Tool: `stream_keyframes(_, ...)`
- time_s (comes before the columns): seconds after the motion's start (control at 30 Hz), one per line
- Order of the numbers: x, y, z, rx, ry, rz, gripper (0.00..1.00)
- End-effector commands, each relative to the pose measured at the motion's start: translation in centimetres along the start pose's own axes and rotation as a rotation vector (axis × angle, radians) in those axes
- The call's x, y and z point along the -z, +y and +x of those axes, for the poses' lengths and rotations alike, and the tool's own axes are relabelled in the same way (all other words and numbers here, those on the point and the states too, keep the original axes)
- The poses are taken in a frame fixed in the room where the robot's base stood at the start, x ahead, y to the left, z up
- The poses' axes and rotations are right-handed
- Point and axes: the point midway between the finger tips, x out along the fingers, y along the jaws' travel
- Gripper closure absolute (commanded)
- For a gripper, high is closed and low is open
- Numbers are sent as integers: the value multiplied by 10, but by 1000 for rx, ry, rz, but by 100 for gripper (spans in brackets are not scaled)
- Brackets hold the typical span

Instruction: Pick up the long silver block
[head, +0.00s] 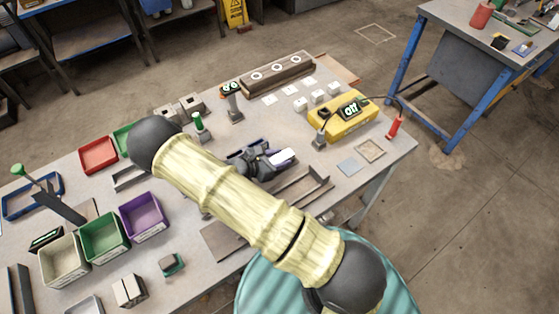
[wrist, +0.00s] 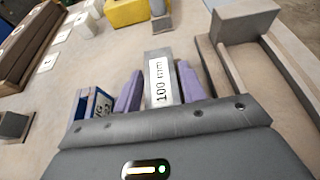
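A silver-grey block with a white "100 mm" label (wrist: 160,82) lies between the two purple fingers of my gripper (wrist: 160,92) in the wrist view. One finger is close along each side of it. Whether both fingers press on it, I cannot tell. The block's near end is hidden by the gripper body. In the head view my gripper (head: 272,160) is low over the workbench, and the white label (head: 283,156) shows at its fingers. My arm hides part of the bench there.
A grey tray with raised walls (head: 305,188) lies just right of my gripper. A yellow box (head: 345,120) with a display stands behind it. A blue-framed item (wrist: 98,104) is close by the left finger. Coloured bins (head: 142,215) stand at the left.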

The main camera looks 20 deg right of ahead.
Motion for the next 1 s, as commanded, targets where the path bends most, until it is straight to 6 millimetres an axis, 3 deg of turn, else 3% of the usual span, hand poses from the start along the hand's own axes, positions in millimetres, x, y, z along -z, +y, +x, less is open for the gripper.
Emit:
stream_keyframes(0.03,0,0,0,0,0,0,69)
stream_keyframes(0.2,0,0,1,1,0,1,100)
stream_keyframes(0.67,-10,1,-4,-2,-2,1,100)
stream_keyframes(1.0,-55,1,-23,-1,0,6,100)
